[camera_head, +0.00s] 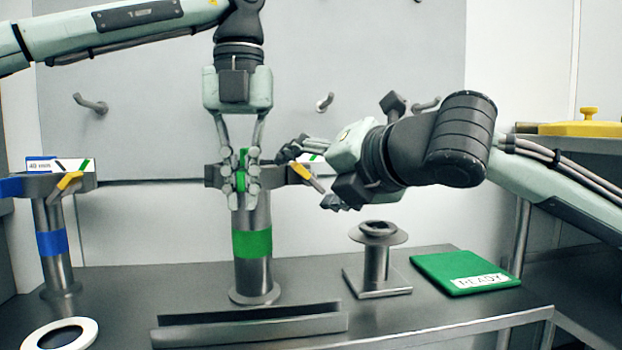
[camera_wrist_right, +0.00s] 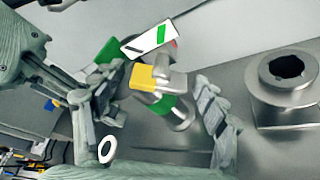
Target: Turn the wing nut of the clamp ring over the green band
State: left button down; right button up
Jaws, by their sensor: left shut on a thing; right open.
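A grey post with a green band (camera_head: 252,243) stands on the bench, with a metal clamp ring (camera_head: 213,176) near its top, above the band. The yellow wing nut (camera_head: 306,175) sticks out at the ring's right side; it also shows in the right wrist view (camera_wrist_right: 143,77). My left gripper (camera_head: 241,190) points down, shut on an upright green piece (camera_head: 241,168) at the ring. My right gripper (camera_head: 312,176) is open; the wing nut lies between its spread fingers, and in the wrist view (camera_wrist_right: 162,108) gaps show on both sides. Its arm and fingers hide part of the ring's right side.
A similar post with a blue band (camera_head: 50,243) and its own clamp stands at left. A white ring (camera_head: 84,333) lies front left. A metal rail (camera_head: 250,328) runs in front of the green-banded post. A flanged stand (camera_head: 377,262) and a green READY pad (camera_head: 440,268) are at right.

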jog(key=shift+c, duration=0.3)
jog(key=c, duration=1.1)
